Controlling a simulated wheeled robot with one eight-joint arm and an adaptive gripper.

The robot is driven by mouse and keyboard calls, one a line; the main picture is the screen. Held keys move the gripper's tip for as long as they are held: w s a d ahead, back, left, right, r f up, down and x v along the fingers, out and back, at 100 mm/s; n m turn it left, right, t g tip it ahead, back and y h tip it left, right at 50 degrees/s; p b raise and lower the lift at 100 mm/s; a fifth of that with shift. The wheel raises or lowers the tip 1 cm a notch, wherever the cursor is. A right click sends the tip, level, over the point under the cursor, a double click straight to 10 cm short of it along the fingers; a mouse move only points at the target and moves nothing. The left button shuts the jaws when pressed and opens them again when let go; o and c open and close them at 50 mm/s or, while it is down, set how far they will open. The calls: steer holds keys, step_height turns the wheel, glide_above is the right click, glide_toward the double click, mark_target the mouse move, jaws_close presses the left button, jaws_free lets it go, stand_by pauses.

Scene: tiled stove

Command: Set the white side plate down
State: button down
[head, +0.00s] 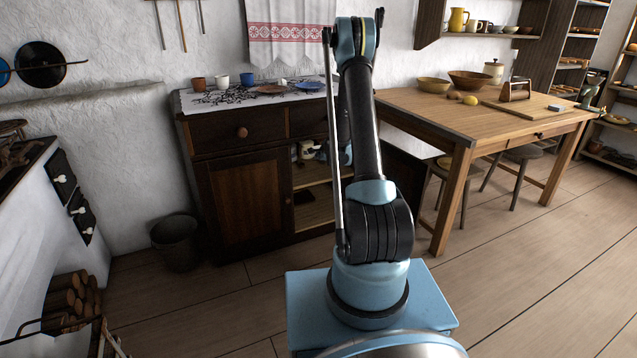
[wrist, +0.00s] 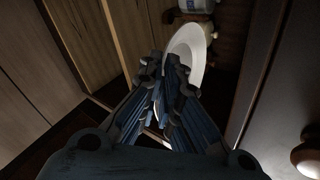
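The white side plate (wrist: 198,48) shows in the wrist view as a narrow, tilted oval. My gripper (wrist: 164,66) has its fingers on either side of the plate's near part, and the right finger covers some of it. The fingers look closed on the plate, though the contact is in shadow. In the head view my arm reaches into the open part of the dark wooden cabinet (head: 243,195), below the drawers. The gripper and plate are mostly hidden there by my arm.
Pale jars (wrist: 196,5) stand close beyond the plate. A light shelf board (head: 313,212) lies lower in the cabinet. A dark cabinet front with a knob (wrist: 308,160) is close at right in the wrist view. The wooden table (head: 440,110) stands right of the cabinet.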

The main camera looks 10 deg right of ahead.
steer(key=shift+n+y, duration=0.7)
steer(key=shift+w+d+f, duration=0.1)
steer(key=shift+w+f, duration=1.3)
steer(key=shift+f, duration=1.75)
steer(key=shift+w+d+f, duration=0.1)
steer(key=shift+w+f, duration=1.25)
steer(key=shift+f, duration=1.8)
steer(key=shift+w+f, duration=1.4)
steer(key=shift+f, duration=1.75)
steer(key=shift+f, duration=0.1)
steer(key=c, duration=1.8)
jaws_free()
